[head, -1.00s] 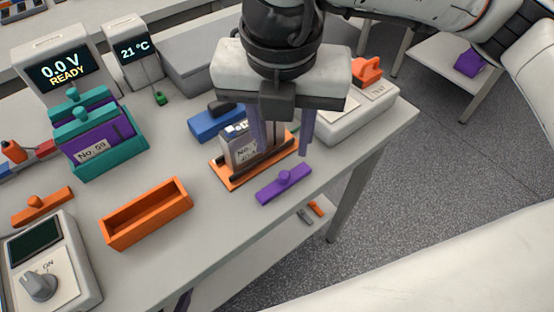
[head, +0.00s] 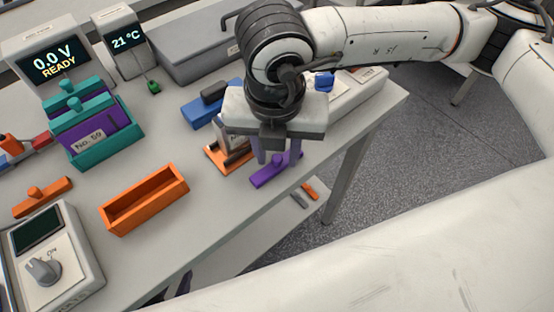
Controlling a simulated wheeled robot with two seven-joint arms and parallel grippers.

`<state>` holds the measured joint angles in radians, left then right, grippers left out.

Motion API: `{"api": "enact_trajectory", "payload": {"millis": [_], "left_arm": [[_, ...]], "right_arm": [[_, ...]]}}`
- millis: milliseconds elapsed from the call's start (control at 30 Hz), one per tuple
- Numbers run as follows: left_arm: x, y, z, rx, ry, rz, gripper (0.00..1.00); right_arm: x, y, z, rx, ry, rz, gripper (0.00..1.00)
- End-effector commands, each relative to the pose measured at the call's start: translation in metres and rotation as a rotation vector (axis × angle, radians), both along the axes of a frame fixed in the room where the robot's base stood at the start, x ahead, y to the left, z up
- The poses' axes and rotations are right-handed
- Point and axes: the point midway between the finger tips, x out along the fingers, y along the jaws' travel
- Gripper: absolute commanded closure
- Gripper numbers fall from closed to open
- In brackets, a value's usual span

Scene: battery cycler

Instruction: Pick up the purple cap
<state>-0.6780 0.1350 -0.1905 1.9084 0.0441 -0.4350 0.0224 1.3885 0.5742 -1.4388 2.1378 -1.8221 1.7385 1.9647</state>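The purple cap (head: 268,174), a flat bar, lies on the table near its right edge. My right gripper (head: 278,158) is above it, pointing down, with its two purple-grey fingers apart. The fingers overlap the upper part of the cap in the head view. The cap's round knob is hidden behind the gripper, so I cannot tell whether the fingers touch it. My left gripper is not in view.
An orange base (head: 215,160) with a labelled cell stands just left of the gripper, partly hidden. A blue block (head: 200,112) is behind it. An open orange box (head: 145,203) and a teal holder (head: 110,155) stand further left. The table's edge is close on the right.

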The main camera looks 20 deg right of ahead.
Motion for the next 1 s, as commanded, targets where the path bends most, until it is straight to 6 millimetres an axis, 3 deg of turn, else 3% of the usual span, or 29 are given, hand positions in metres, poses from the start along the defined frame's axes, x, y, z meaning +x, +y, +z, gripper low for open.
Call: {"api": "enact_trajectory", "payload": {"millis": [33,167,533,1000], "left_arm": [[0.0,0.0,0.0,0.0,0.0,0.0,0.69],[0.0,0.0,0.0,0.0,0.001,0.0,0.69],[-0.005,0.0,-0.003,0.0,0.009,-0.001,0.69],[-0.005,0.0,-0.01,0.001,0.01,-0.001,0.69]], "right_arm": [[0.0,0.0,0.0,0.0,0.0,0.0,0.77],[0.0,0.0,0.0,0.0,0.0,0.0,0.99],[0.001,0.001,0.007,0.002,-0.001,-0.001,1.0],[0.001,0.0,0.089,0.001,-0.003,0.004,1.0]]}}
